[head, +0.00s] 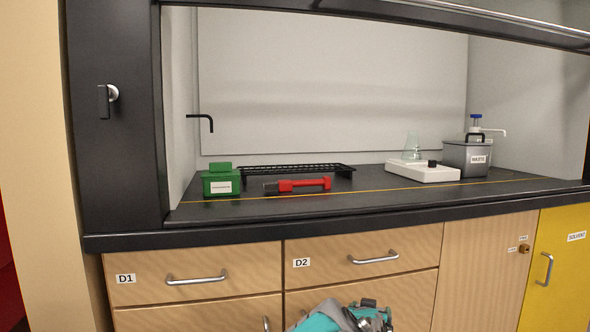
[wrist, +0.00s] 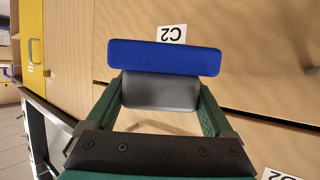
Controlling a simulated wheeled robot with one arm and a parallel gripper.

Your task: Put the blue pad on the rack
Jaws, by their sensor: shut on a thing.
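The blue pad (wrist: 164,57) shows in the wrist view, a blue slab with a grey block under it between my fingers. My gripper (wrist: 160,90) is shut on it, with one green finger at each side of the grey part. A cabinet front with a C2 label lies behind the pad. The rack (head: 297,168) is a low black wire rack at the back left of the dark worktop in the head view. The pad cannot be made out in the head view, where only part of my arm shows at the bottom, below the worktop edge.
A green box (head: 221,184) stands left of the rack, and a red tool (head: 304,184) lies in front of it. A white hotplate (head: 423,171) with a flask and a grey waste container (head: 468,157) stand at the right. The raised sash (head: 480,27) crosses above.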

